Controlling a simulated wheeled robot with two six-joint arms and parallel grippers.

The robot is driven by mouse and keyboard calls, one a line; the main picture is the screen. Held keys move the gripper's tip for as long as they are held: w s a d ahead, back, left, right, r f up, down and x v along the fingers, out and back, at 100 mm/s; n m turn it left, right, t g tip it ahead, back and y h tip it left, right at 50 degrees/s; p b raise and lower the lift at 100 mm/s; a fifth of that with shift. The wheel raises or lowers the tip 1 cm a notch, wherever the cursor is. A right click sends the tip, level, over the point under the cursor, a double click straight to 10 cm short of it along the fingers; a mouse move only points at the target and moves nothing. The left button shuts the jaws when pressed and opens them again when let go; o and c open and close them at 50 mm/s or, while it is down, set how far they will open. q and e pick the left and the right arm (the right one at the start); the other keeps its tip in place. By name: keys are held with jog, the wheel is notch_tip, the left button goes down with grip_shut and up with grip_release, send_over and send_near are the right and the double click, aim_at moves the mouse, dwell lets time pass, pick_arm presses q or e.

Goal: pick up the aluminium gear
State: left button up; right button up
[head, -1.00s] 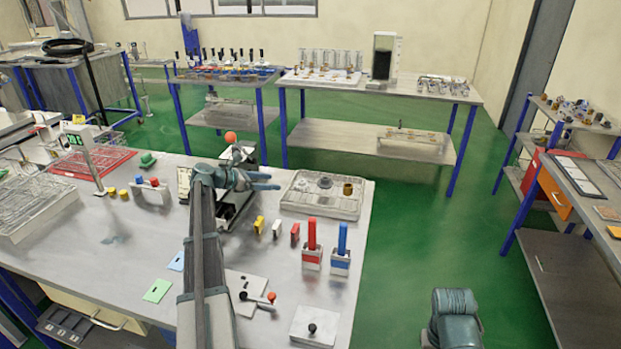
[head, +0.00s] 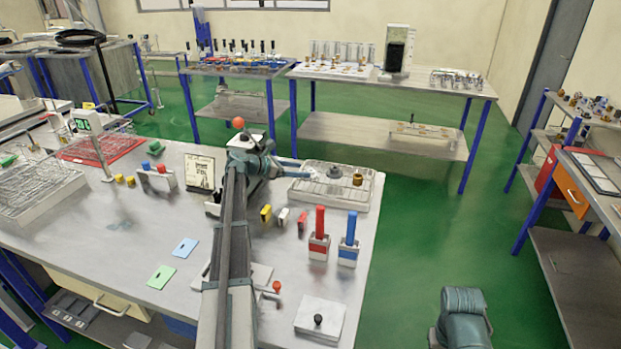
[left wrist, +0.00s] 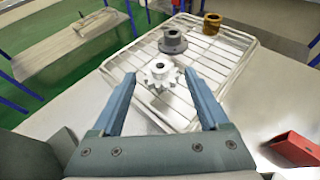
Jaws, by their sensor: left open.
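The aluminium gear (left wrist: 161,76) is a pale silver toothed wheel with a raised hub, lying at the near end of a wire-patterned tray (left wrist: 235,42) in the left wrist view. My left gripper (left wrist: 160,88) is open, with one finger on each side of the gear in that picture. I cannot tell the height between the fingers and the gear. In the head view my left gripper (head: 298,170) reaches to the left edge of the tray (head: 335,199), and the gear is too small there to make out clearly. My right gripper is not in view.
A dark grey flanged part (left wrist: 173,40) and a brass part (left wrist: 211,23) stand behind the gear on the tray. A red block (left wrist: 298,148) is near the gripper. Red (head: 319,232) and blue (head: 349,238) upright pieces stand in front of the tray.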

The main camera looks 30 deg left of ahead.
aim_at(309, 171)
pick_arm(q)
jog(key=b+x, duration=0.2)
jog(key=x, duration=0.3)
jog(key=shift+w+d+f, duration=0.1)
jog(key=shift+w+f, duration=0.05)
jog(key=shift+w, duration=0.1)
jog(key=shift+s, duration=0.1)
grip_shut()
